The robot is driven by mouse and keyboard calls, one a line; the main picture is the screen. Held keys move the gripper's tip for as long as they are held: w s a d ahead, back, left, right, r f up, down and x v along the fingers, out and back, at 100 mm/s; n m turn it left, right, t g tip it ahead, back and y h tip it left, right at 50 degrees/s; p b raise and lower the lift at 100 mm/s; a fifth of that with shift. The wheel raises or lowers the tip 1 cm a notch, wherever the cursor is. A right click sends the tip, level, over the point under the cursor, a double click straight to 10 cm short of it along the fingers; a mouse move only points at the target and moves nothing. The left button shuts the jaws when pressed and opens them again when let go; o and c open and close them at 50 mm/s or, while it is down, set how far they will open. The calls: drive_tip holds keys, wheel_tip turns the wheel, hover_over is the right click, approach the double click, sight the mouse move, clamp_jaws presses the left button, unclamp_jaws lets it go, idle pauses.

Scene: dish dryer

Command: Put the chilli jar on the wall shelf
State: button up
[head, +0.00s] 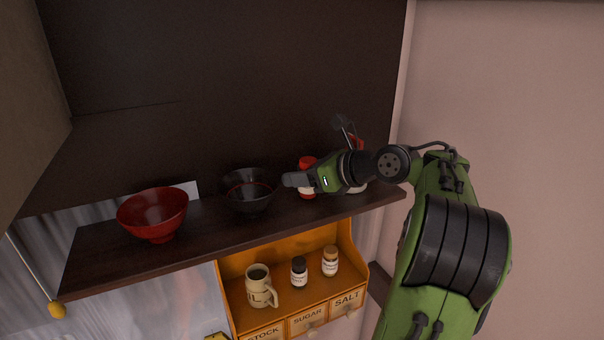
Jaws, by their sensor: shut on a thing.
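My gripper (297,180) reaches in from the right over the dark wall shelf (205,235). It is shut on a small jar with a red lid, which I take for the chilli jar (307,163). A finger crosses the front of the jar, hiding its middle; its pale lower part shows below the finger. The jar looks upright. Its base is at or just above the shelf top, right of the black bowl; I cannot tell whether it touches. Its label cannot be read.
A red bowl (153,213) and a black bowl (248,190) stand on the shelf. A red and white item (357,143) is partly hidden behind my wrist. Below, an orange rack (285,262) holds a mug (259,285) and two small jars (299,271).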

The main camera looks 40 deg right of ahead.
drive_tip(key=shift+f, duration=0.15)
drive_tip(key=o, duration=1.1)
drive_tip(key=shift+s+r, duration=0.15)
drive_tip(key=shift+r, duration=0.05)
drive_tip(key=v, duration=1.2)
drive_tip(key=shift+f, duration=0.1)
